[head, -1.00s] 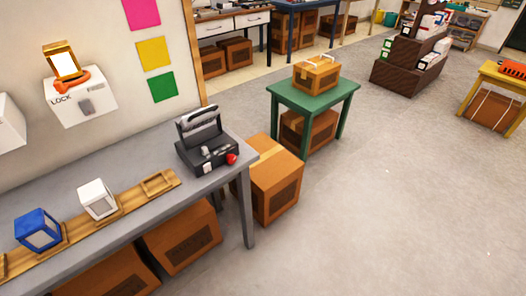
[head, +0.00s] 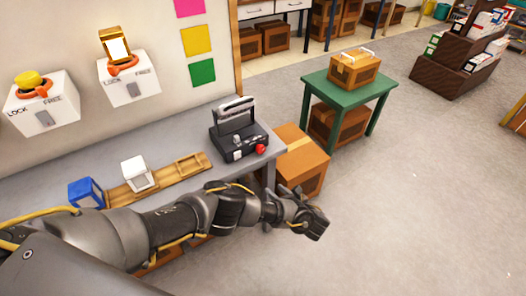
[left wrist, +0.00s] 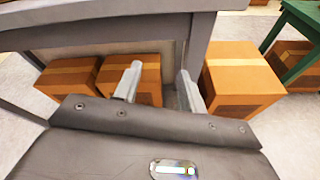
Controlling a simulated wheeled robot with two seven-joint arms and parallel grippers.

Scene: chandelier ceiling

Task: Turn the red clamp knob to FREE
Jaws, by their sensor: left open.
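Two white wall boxes marked LOCK and FREE are at the upper left of the head view. One box (head: 137,88) carries an orange-red clamp knob (head: 124,67) below a gold-framed block (head: 116,47). The other box (head: 42,115) has a similar orange-red knob (head: 40,91) under a yellow top (head: 28,78). I cannot tell either knob's exact setting. My left gripper (head: 314,224) is in front of the bench, far to the right of and below both boxes. In the left wrist view it (left wrist: 160,87) is open and empty. My right gripper is out of view.
The grey bench (head: 212,117) holds a black device (head: 236,142) with a red button, a white block (head: 136,173), a blue block (head: 84,193) and a wooden rack (head: 181,170). Cartons (head: 302,160) and a green table (head: 348,88) stand right.

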